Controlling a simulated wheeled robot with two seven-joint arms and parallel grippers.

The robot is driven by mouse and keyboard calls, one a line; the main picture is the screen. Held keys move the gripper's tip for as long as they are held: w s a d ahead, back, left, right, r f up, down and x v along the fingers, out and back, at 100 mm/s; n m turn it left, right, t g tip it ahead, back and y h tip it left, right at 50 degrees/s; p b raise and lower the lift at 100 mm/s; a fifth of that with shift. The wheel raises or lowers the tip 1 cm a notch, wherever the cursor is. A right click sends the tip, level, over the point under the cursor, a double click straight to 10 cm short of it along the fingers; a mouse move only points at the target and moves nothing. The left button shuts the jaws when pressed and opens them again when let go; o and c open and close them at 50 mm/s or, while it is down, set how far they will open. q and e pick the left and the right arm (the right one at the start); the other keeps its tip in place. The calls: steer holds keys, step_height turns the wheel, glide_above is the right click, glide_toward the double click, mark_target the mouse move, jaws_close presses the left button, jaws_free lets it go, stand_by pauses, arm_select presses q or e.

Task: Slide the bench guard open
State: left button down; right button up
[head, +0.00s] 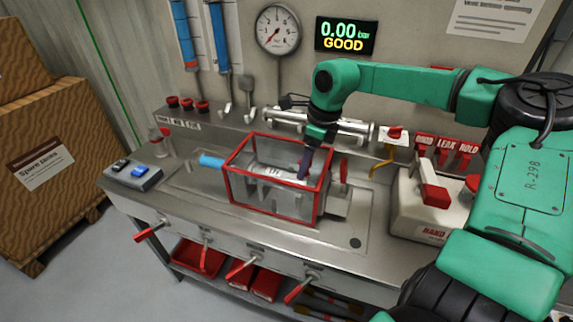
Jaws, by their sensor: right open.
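The bench guard (262,216) is a clear box with a red frame on the steel bench (372,258). It stands over a grey fixture, and a pale label shows inside it. A blue piece (210,161) sticks out at its left side. My right gripper (304,168) is open and points down at the guard's right part, near the top edge. I cannot tell whether it touches the frame. My left gripper is not in view.
A pale hand pump (420,205) with a red lever stands farther right. A small box with buttons (133,175) is at the left. Red-handled levers (241,268) stick out along the front. Wooden crates (40,165) stand at left.

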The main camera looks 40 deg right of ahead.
mark_target(275, 166)
steer(key=shift+c, duration=0.6)
steer(key=shift+w, duration=0.1)
steer(key=c, duration=0.9)
steer(key=shift+w+a+f+b, duration=0.1)
steer(key=shift+w+a+b, duration=0.25)
steer(key=shift+w+b, duration=0.2)
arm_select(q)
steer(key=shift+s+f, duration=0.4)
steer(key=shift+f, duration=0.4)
arm_select(e)
steer(key=shift+w+a, duration=0.75)
steer(key=shift+w, duration=0.2)
steer(key=shift+w+a+b, duration=0.35)
steer(key=shift+w+b, duration=0.1)
steer(key=shift+w, duration=0.1)
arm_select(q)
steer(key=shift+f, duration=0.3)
arm_select(e)
steer(key=shift+w+a, duration=0.6)
steer(key=shift+w, duration=0.35)
